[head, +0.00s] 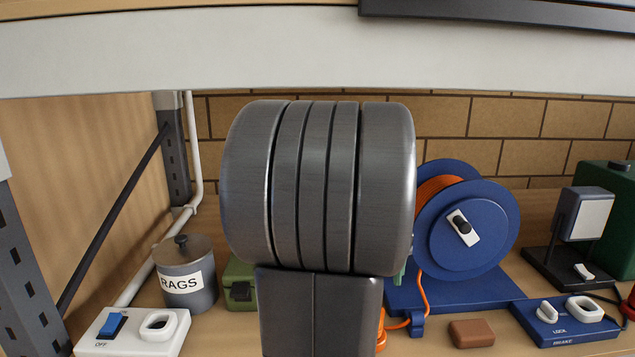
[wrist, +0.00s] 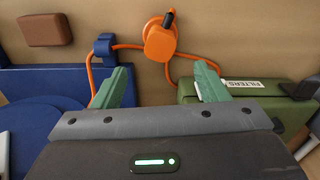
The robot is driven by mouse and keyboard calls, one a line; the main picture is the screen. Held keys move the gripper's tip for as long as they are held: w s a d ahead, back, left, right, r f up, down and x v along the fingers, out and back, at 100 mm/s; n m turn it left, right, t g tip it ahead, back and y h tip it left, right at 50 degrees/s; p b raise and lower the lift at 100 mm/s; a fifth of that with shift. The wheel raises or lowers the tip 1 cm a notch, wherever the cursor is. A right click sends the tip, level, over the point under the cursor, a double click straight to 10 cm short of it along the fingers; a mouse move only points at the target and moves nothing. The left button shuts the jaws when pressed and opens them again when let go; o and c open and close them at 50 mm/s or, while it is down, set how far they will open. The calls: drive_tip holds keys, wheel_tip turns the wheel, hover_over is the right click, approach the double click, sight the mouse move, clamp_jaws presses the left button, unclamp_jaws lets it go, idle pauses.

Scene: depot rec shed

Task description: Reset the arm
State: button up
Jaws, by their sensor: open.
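My gripper (wrist: 160,84) shows in the wrist view with its two green fingers spread apart and nothing between them but shelf surface. An orange plug-like piece (wrist: 160,43) with a dark tip lies on the shelf beyond the fingertips, apart from them. Its orange cord loops down past both fingers; whether it touches them I cannot tell. In the head view my arm fills the middle and hides most of the gripper. A sliver of the orange piece (head: 381,330) shows at the arm's right edge.
A blue cord reel (head: 466,229), brown block (head: 472,333), blue brake switch panel (head: 566,321) and dark-based stand (head: 585,215) are right. A rags tin (head: 186,280), white switch box (head: 130,333) and green filters box (wrist: 250,112) are left. A pale beam (head: 180,50) crosses above.

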wheel_tip(320, 180, down, 12)
drive_tip(key=shift+f, duration=0.2)
drive_tip(key=shift+r+p, duration=0.3)
drive_tip(key=shift+f+b, duration=0.2)
drive_tip(key=shift+b, duration=0.1)
